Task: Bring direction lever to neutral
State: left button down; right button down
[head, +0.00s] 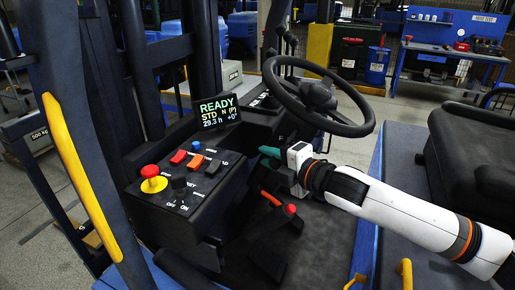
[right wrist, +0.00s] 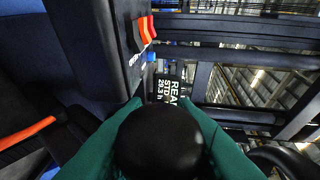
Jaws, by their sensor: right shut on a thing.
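My right gripper (head: 270,156) reaches in from the right, below the steering wheel, with green fingers. In the right wrist view its green fingers (right wrist: 158,135) are closed on both sides of a round black knob (right wrist: 158,142), which I take for the direction lever's knob. The lever's shaft is hidden in both views. A small display (head: 220,110) on the console reads READY, STD, N (P), 29.3 h and +0°; part of it shows sideways in the right wrist view (right wrist: 172,90). My left gripper is not in view.
The steering wheel (head: 318,95) is above and behind my right gripper. A console with a red stop button (head: 151,172), several rocker switches (head: 195,160) and a key switch (head: 179,186) is to its left. A red-orange handbrake lever (head: 272,198) is just below. The black seat (head: 470,150) is at right.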

jog(key=c, duration=1.2)
grip_release()
jog(key=shift+o, duration=0.2)
jog(key=shift+s+d, duration=0.1)
jog(key=shift+s+d, duration=0.25)
jog(key=b+v, duration=0.3)
jog(key=v, duration=0.8)
